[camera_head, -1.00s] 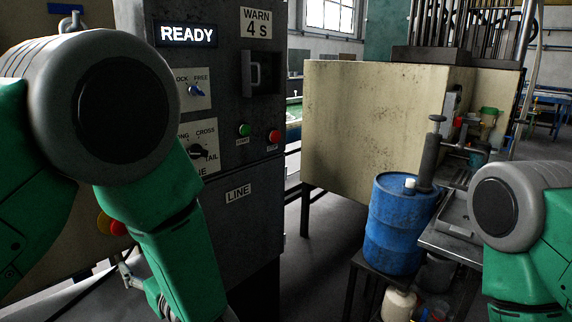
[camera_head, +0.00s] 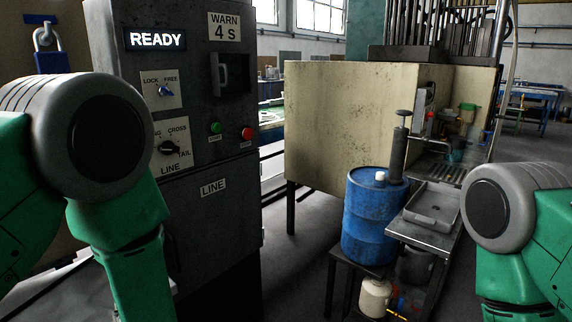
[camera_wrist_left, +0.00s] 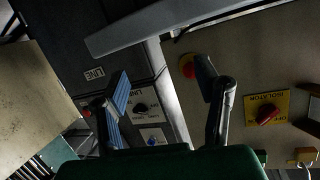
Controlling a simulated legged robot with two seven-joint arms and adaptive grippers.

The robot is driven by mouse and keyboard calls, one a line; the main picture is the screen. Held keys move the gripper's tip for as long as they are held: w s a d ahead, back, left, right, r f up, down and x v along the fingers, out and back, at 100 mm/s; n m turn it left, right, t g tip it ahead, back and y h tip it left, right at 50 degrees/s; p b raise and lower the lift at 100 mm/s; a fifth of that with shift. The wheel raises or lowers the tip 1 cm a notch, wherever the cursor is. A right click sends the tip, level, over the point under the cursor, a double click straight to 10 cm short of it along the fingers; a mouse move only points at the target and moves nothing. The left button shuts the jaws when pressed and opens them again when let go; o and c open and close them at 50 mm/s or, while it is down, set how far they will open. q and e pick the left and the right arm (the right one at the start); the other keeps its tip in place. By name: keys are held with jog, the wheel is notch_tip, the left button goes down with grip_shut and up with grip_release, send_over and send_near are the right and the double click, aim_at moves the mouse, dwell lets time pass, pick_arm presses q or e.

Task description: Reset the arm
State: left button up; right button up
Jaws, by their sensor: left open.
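My left arm (camera_head: 85,135) comes in from the left in the head view, its green forearm pointing down past the front of a dark control cabinet (camera_head: 229,125). Its gripper is below the head picture. In the left wrist view my left gripper (camera_wrist_left: 163,82) is open, with nothing between its blue-padded fingers. The cabinet's LINE panel shows behind one finger, and a red button (camera_wrist_left: 187,65) on a beige panel shows beside the other. My right arm (camera_head: 505,215) is at the right edge of the head view; its gripper is out of view.
The cabinet carries a READY display (camera_head: 155,39), a black selector (camera_head: 169,147), and green (camera_head: 215,128) and red (camera_head: 247,133) buttons. A red isolator switch (camera_wrist_left: 268,113) sits on yellow. A blue drum (camera_head: 368,222) and metal tray (camera_head: 433,204) stand right of centre.

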pick_arm(q)
jog(key=s+f+m+g+h+b, duration=0.1)
jog(key=s+f+m+g+h, duration=0.45)
jog(key=s+f, duration=1.05)
jog(key=s+f+g+h, duration=0.1)
jog(key=s+f+g, duration=0.1)
jog(key=s, duration=0.5)
jog(key=s+d+f+m+g+h, duration=0.1)
jog(key=s+f+g+h, duration=0.1)
jog(key=s, duration=0.5)
jog(key=shift+s+d+f+g+b, duration=0.3)
jog(key=shift+f+g, duration=0.05)
jog(key=shift+g, duration=0.4)
pick_arm(e)
jog(key=shift+s+d+f, duration=0.1)
jog(key=shift+d+f, duration=0.15)
jog(key=shift+f, duration=0.65)
pick_arm(q)
jog(key=shift+a+h, duration=0.1)
jog(key=shift+h, duration=0.25)
pick_arm(e)
jog(key=shift+a, duration=0.1)
pick_arm(q)
jog(key=shift+w+a+f, duration=0.15)
jog(key=shift+a, duration=0.1)
pick_arm(e)
jog(key=shift+a+r, duration=0.1)
jog(key=shift+a, duration=0.2)
